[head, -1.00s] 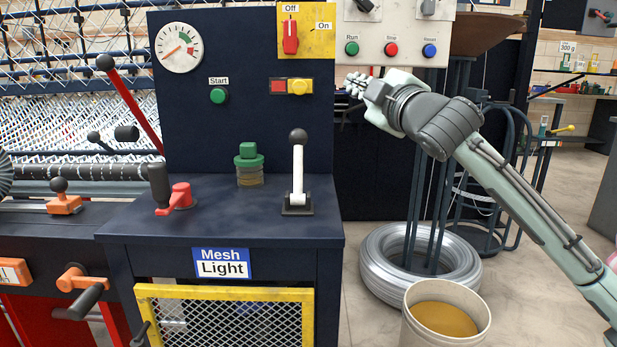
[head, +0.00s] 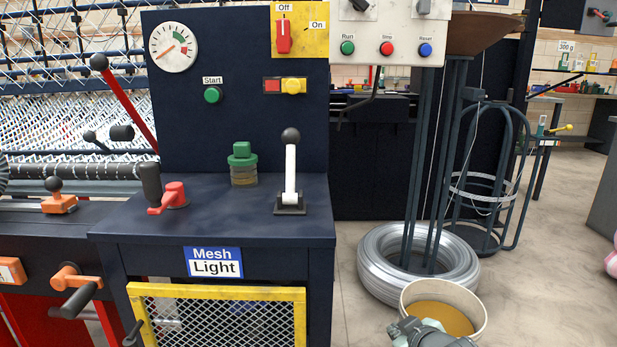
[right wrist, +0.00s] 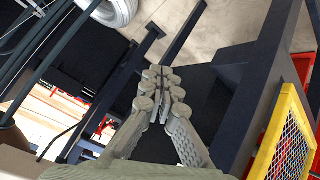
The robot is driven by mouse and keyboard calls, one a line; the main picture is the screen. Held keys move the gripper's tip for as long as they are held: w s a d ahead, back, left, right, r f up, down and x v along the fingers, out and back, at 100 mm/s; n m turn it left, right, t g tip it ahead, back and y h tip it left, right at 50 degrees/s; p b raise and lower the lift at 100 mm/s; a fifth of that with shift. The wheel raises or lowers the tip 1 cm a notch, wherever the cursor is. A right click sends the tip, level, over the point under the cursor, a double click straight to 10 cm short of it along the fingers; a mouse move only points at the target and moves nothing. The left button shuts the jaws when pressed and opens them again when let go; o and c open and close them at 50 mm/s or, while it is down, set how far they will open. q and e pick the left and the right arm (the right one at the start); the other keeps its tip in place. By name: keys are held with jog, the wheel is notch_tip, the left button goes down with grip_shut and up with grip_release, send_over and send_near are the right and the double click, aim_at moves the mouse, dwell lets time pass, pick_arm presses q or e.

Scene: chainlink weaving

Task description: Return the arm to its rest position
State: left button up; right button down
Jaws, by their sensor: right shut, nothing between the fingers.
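My right gripper (right wrist: 163,85) shows in the right wrist view with its grey fingers together and nothing between them. In the head view only a grey-green part of my right arm (head: 425,334) shows at the bottom edge, in front of the bucket; I cannot make out its fingers there. My left gripper is in neither view.
A dark machine cabinet (head: 250,220) with levers and a yellow mesh guard (head: 220,292) stands at left. A white bucket (head: 409,294) and a wire coil (head: 372,268) stand on the floor beside it. Open floor (head: 550,260) lies at right.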

jog(key=s+d+f+m+g+h, duration=0.1)
jog(key=s+d+f+m+g, duration=0.1)
jog(key=s+f, duration=0.9)
jog(key=s+d+f+m+g+h, duration=0.1)
jog(key=s+d+f+g, duration=0.4)
jog(key=s+f, duration=0.6)
jog(key=s+d+m, duration=0.1)
jog(key=s, duration=0.6)
jog(key=shift+s+d+f+m, duration=0.2)
jog(key=shift+f+m, duration=0.05)
jog(key=shift+m, duration=0.15)
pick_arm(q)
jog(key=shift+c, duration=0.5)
